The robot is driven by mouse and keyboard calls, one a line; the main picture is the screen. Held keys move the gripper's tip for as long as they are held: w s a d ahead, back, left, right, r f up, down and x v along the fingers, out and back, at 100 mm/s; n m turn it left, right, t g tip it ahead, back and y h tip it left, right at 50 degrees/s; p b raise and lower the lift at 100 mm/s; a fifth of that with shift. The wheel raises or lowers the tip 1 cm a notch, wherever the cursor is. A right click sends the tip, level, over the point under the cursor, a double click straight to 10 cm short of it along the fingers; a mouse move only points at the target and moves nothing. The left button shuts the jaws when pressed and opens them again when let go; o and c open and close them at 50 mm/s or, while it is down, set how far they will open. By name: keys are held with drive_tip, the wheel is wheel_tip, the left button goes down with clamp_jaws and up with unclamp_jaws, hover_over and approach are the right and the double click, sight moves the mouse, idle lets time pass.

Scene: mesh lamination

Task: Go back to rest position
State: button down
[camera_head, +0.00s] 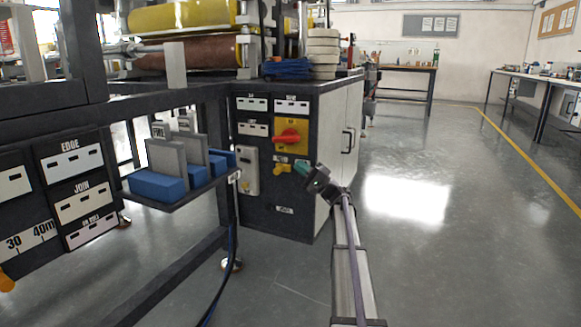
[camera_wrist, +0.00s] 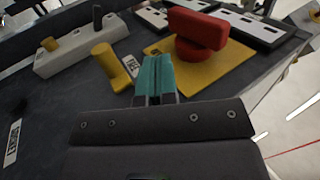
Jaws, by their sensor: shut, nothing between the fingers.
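My gripper (camera_head: 302,172) is in front of the dark control cabinet, with its teal fingers pointing up and left toward the panel. In the wrist view the fingers (camera_wrist: 155,75) are together with nothing between them. The red rotary switch (camera_head: 288,136) sits on a yellow plate (camera_head: 304,148) just above the gripper in the head view. In the wrist view the red knob (camera_wrist: 197,32) lies beyond the fingertips and to the right. A yellow knob (camera_wrist: 104,56) is to their left. I cannot tell how far the fingertips are from the panel.
A shelf with blue blocks (camera_head: 157,187) and grey plates juts out left of the cabinet. A black frame (camera_head: 165,276) and a hanging cable (camera_head: 230,262) stand at lower left. White rolls (camera_head: 323,50) sit on the cabinet. The floor to the right (camera_head: 450,240) is clear.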

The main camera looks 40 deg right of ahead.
drive_tip(key=shift+s+d+f, duration=0.1)
drive_tip(key=shift+s, duration=0.15)
